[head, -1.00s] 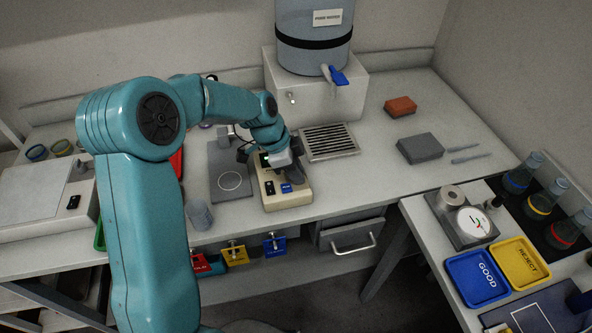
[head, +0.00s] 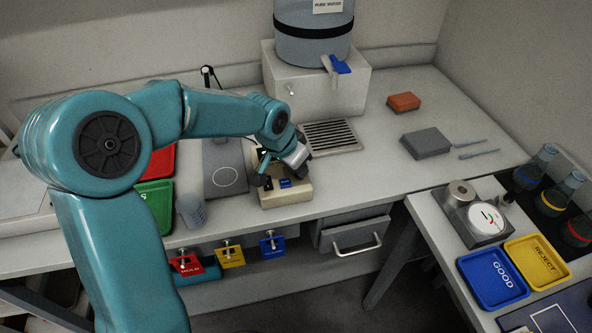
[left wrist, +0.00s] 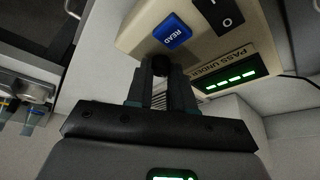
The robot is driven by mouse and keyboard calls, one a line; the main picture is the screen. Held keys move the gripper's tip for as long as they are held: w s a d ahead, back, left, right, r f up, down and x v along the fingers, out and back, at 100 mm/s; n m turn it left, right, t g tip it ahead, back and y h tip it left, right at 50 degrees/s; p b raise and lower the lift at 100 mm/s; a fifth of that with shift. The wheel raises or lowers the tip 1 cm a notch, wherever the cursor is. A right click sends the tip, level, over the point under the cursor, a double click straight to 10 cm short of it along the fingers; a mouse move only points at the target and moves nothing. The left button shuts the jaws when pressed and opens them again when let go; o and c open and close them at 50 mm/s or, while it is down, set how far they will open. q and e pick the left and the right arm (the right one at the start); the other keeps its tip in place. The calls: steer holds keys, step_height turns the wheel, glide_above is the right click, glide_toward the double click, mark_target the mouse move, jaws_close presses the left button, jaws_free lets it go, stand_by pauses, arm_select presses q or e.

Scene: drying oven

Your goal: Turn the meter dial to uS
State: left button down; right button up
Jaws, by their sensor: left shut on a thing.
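The dial (left wrist: 161,63) is a dark round knob near the case edge. My left gripper (head: 263,178) is at the meter, with its fingers (left wrist: 160,76) shut on the dial. The fingers hide part of the dial, and I cannot read its marks or setting. My right gripper is not in view.
A grey stand with a white circle (head: 224,177) and a beaker (head: 191,210) are left of the meter. A drain grille (head: 330,137) and a water dispenser (head: 330,90) are behind it. Red, yellow and blue tags hang below the bench front.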

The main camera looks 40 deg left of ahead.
arm_select(q)
steer(key=shift+s+d+f+n+y+b, duration=0.1)
steer(key=shift+n+y+b, duration=0.15)
steer(key=shift+n+b, duration=0.35)
steer(key=shift+f+n+y+b, duration=0.1)
steer(key=shift+n+y+b, duration=0.15)
steer(key=shift+n+b, duration=0.35)
steer(key=c, duration=1)
jaws_free()
steer(key=shift+r, duration=0.1)
steer(key=shift+r, duration=0.1)
steer(key=p+v, duration=0.1)
steer(key=v, duration=1.5)
